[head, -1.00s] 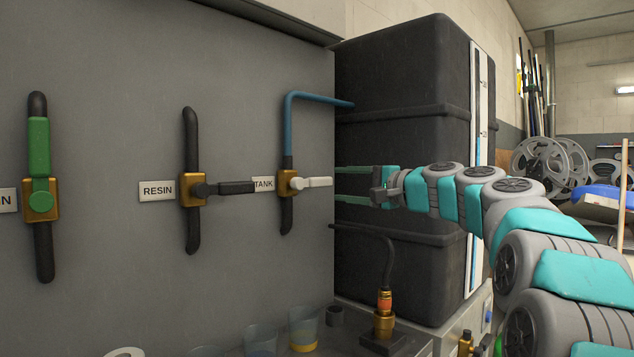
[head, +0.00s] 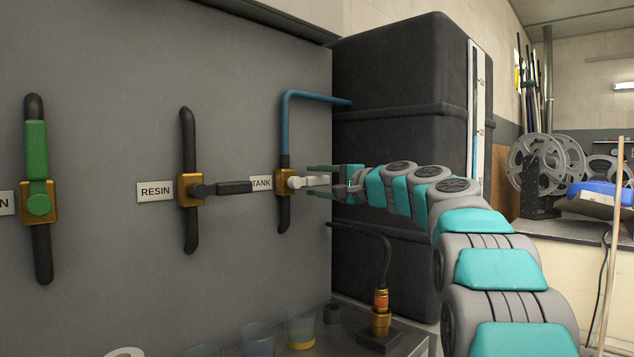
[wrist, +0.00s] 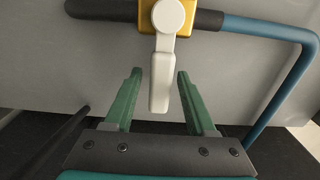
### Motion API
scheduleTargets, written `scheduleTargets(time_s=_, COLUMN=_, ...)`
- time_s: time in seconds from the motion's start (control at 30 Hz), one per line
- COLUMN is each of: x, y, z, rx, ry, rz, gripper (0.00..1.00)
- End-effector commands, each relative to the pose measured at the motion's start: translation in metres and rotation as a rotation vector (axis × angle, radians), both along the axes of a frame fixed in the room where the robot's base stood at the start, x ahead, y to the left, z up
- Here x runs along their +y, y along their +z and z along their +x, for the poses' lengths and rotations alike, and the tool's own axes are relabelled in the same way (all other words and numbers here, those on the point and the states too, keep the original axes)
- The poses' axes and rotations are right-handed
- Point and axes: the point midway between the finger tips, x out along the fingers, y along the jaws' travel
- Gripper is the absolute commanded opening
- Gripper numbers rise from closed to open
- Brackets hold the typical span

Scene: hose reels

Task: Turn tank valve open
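The tank valve has a brass body (head: 283,182) on a dark vertical pipe, beside the TANK label (head: 261,183). Its white handle (head: 310,181) points sideways to the right, across the pipe. My gripper (head: 320,182) is at the handle's outer end. In the wrist view the white handle (wrist: 160,82) reaches between the two green fingers of my gripper (wrist: 158,85). The fingers are apart, with a gap on each side of the handle, so my gripper is open and not holding it. A blue pipe (head: 286,125) runs up from the valve and bends right.
The RESIN valve (head: 190,190) with a black sideways handle is to the left. Further left is a valve with a green upright handle (head: 37,150). A large black tank (head: 400,75) stands behind my arm. Cups (head: 301,328) and a brass fitting (head: 381,318) with a hose are below.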

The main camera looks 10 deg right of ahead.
Motion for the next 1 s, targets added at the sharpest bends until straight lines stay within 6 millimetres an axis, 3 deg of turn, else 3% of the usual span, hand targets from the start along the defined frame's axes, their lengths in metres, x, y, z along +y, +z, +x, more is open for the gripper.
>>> scheduleTargets(time_s=0.07, x=0.0, y=0.0, z=0.0, rx=0.0, ry=0.0, rz=0.0, gripper=0.45)
scheduleTargets(time_s=0.47, x=0.0002, y=-0.0002, z=-0.0001, rx=0.0, ry=0.0, rz=-0.001, gripper=0.0)
scheduleTargets(time_s=1.0, x=0.0002, y=-0.0006, z=0.0, rx=0.0, ry=0.001, rz=-0.001, gripper=0.0)
